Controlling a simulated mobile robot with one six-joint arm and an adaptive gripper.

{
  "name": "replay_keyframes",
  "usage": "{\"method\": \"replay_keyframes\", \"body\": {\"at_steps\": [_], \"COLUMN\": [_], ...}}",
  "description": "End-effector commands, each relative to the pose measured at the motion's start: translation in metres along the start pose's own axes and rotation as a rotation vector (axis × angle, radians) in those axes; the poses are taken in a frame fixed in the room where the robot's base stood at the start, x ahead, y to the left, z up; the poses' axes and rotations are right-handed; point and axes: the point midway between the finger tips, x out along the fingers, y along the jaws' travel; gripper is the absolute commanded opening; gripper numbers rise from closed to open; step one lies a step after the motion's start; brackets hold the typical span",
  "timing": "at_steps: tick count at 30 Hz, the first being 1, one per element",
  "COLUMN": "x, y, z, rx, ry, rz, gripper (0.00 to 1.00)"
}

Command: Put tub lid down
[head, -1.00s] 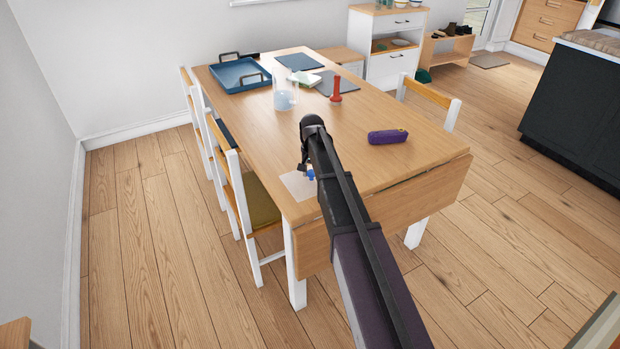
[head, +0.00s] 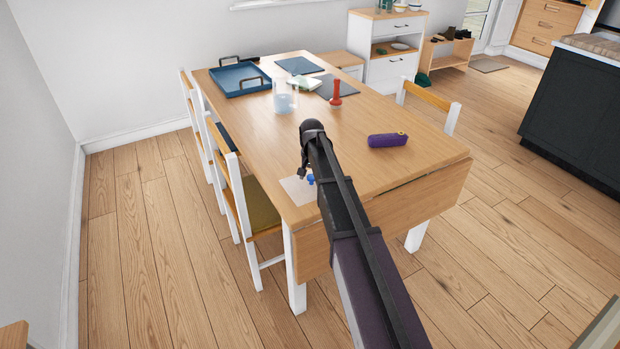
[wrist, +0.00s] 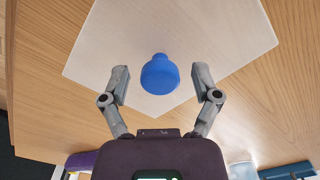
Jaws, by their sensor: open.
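A small blue knob-shaped piece (wrist: 160,75), which looks like the tub lid, stands over a pale square sheet (wrist: 130,40) on the table. It also shows in the head view (head: 310,180), beside the end of my arm. The pale sheet lies near the table's near left corner (head: 297,189). My gripper (wrist: 160,85) is open, with one finger on each side of the blue piece and a visible gap to both. Whether the blue piece rests on the sheet or is fixed to it, I cannot tell. In the head view my arm hides most of the fingers.
The wooden table (head: 370,110) also bears a purple case (head: 387,140), a red upright object (head: 336,94), a clear container (head: 285,97) and a blue tray (head: 240,80). Chairs (head: 240,185) stand along its left side. The tabletop between the sheet and the clear container is free.

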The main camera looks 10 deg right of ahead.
Motion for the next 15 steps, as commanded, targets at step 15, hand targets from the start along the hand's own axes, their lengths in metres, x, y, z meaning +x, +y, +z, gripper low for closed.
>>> {"method": "replay_keyframes", "body": {"at_steps": [15], "x": [-0.017], "y": [0.000], "z": [0.000], "rx": [0.000], "ry": [0.000], "rz": [0.000], "gripper": [0.80]}}
